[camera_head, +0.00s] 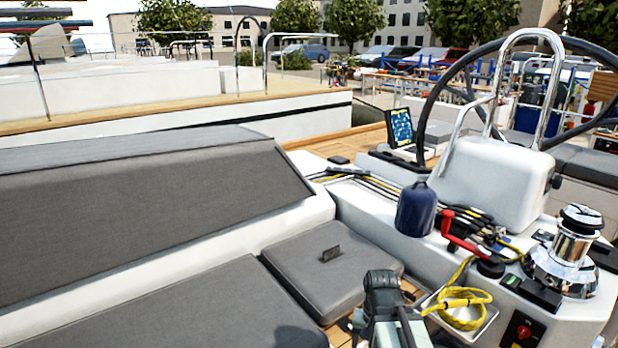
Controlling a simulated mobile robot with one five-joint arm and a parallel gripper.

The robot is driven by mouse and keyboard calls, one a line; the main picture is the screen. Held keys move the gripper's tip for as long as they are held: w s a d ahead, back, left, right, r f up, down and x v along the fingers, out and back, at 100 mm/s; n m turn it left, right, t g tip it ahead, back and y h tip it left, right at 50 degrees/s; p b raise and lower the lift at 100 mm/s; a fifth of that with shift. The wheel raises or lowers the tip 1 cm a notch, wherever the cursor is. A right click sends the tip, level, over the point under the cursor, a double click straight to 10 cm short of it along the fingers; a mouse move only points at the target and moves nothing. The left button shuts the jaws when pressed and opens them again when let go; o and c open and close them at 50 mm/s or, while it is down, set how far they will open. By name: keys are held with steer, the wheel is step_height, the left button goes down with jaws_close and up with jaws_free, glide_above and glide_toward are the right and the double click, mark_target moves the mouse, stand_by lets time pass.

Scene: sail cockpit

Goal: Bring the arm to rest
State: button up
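My arm shows at the bottom edge, right of the middle, as a dark and pale grey-green shape in front of the grey seat cushion. Its end, my gripper (383,292), is low in the picture, left of a tray with yellow rope. The fingers do not show clearly, so I cannot tell whether they are open or shut. I see nothing clearly held. The lower part of the arm is cut off by the picture's edge.
A blue bottle (416,210), red-handled crank (464,238), chrome winch (570,255) and yellow rope (461,307) crowd the white console on the right. A steering wheel (425,110) rises behind.

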step_height(320, 180, up, 17)
steer(key=n+p, duration=0.3)
steer(key=p, duration=1.4)
steer(key=shift+s, duration=0.3)
